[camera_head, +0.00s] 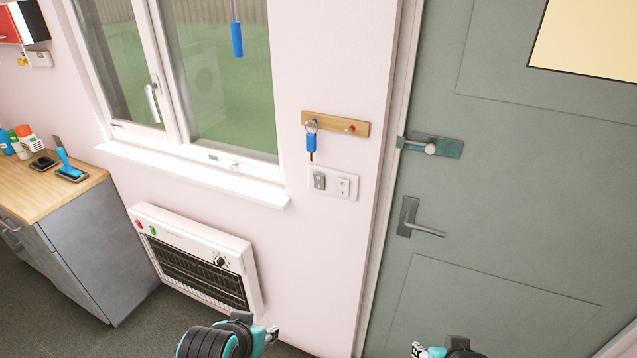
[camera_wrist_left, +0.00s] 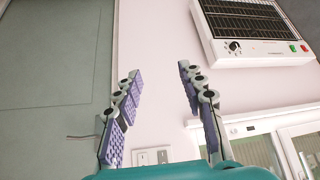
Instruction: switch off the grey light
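A grey switch (camera_head: 319,181) sits at the left of a white wall plate (camera_head: 331,195), beside a white switch (camera_head: 344,187). The plate is on the pink wall between window and door, below a key rack. In the left wrist view, which is upside down, the switch plate (camera_wrist_left: 151,157) shows at the bottom between the finger bases. My left gripper (camera_wrist_left: 160,72) is open and empty, its fingers apart and clear of the switches. Part of it (camera_head: 271,334) shows low in the head view. Only a sliver of my right gripper (camera_head: 418,350) shows at the bottom edge.
A wooden key rack (camera_head: 345,125) holds a blue-tagged key (camera_head: 311,141) just above the switches. A white heater (camera_head: 195,255) stands below the window (camera_head: 185,70). A grey-green door (camera_head: 500,190) with a protruding handle (camera_head: 425,228) is right. A counter (camera_head: 45,185) is left.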

